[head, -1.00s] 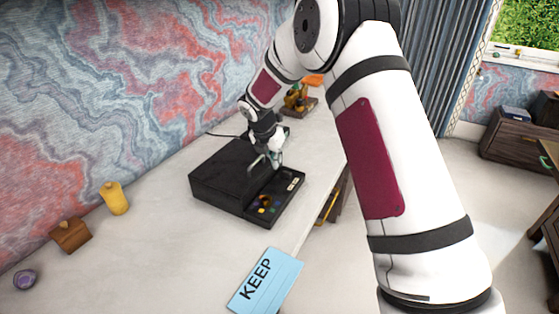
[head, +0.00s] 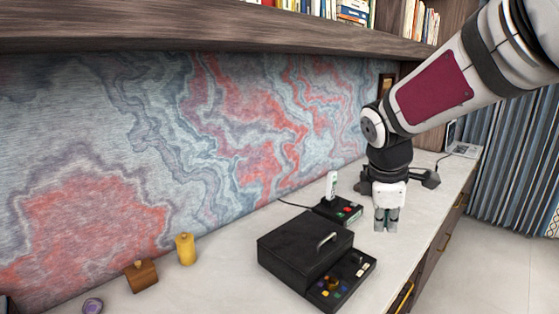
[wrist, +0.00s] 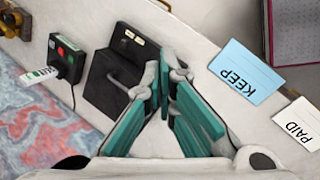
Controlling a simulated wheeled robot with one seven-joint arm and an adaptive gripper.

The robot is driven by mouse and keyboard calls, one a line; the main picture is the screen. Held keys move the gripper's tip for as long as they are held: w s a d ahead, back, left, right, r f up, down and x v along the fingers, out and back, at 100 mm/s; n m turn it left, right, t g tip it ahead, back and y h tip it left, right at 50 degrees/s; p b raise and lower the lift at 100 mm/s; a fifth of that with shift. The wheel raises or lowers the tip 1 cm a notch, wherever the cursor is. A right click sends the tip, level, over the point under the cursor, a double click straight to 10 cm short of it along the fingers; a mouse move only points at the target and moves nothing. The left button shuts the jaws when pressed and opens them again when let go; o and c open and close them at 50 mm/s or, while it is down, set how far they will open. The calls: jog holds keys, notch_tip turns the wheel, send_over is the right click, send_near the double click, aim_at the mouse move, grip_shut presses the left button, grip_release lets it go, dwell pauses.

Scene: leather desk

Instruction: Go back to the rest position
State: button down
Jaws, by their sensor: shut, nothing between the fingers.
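My gripper (head: 386,221) points downward above the light desk, to the right of the black box in the head view. Its teal-padded fingers (wrist: 170,84) come together at the tips in the wrist view, with nothing held. My arm reaches in from the upper right, bent at the elbow.
The black box (head: 300,243) has a metal handle and an open front section of small coloured parts. A small black device (head: 345,213) with coloured buttons stands behind it. A yellow canister (head: 185,249) is at left. KEEP (wrist: 246,71) and PAID (wrist: 299,123) cards show in the wrist view.

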jog(key=s+a+r+m+y, duration=0.1)
jog(key=s+m, duration=0.6)
jog(key=s, duration=0.6)
jog(key=s+a+r+m+t+y, duration=0.1)
jog(key=s+m, duration=0.6)
jog(key=s, duration=0.6)
jog(key=shift+s+a+m+y, duration=0.15)
jog(key=shift+a+m+y, duration=0.1)
jog(key=shift+m+y, duration=0.05)
jog(key=shift+r, duration=0.1)
